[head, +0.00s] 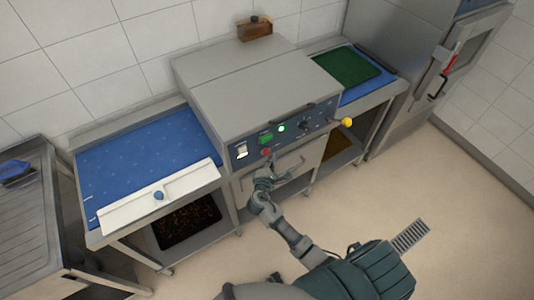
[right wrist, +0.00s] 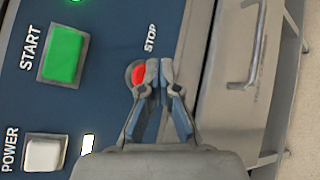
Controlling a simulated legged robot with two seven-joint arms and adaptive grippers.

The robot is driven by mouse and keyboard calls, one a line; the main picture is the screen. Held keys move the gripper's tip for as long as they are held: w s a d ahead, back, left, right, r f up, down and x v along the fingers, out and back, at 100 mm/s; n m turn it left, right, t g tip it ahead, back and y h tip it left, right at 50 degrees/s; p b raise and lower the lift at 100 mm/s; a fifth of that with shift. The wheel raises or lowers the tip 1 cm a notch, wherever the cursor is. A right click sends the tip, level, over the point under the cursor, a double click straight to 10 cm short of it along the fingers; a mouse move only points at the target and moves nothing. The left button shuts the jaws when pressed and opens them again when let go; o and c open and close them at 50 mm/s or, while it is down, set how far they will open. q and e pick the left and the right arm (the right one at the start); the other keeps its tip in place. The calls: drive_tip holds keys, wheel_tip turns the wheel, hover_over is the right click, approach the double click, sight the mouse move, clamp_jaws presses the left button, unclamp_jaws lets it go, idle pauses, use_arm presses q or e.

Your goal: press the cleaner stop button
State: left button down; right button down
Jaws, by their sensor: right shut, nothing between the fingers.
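The cleaner is a grey box-shaped machine with a dark blue control panel (head: 300,127) on its front. The red stop button (head: 266,152) is low on the panel; in the right wrist view the red button (right wrist: 138,75) sits beside the STOP label, partly hidden by a fingertip. My right gripper (head: 265,172) is shut and empty, its tips right at the button. In the right wrist view the closed fingertips (right wrist: 153,72) overlap the button's right edge; I cannot tell whether they touch it. My left gripper is not in view.
The green START button (right wrist: 63,54) and white POWER switch (right wrist: 44,152) are nearby on the panel. A yellow knob (head: 347,122) sticks out at the panel's right. Blue side tables (head: 150,160) flank the machine. Open floor (head: 400,190) lies in front.

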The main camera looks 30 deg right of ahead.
drive_tip(key=shift+w, duration=0.15)
idle(0.4)
drive_tip(key=shift+w, duration=0.25)
drive_tip(key=shift+w+a+r, duration=0.1)
drive_tip(key=shift+w, duration=0.4)
idle(0.7)
drive_tip(key=shift+s, duration=0.15)
drive_tip(key=shift+s+p, duration=0.7)
drive_tip(key=shift+s, duration=0.1)
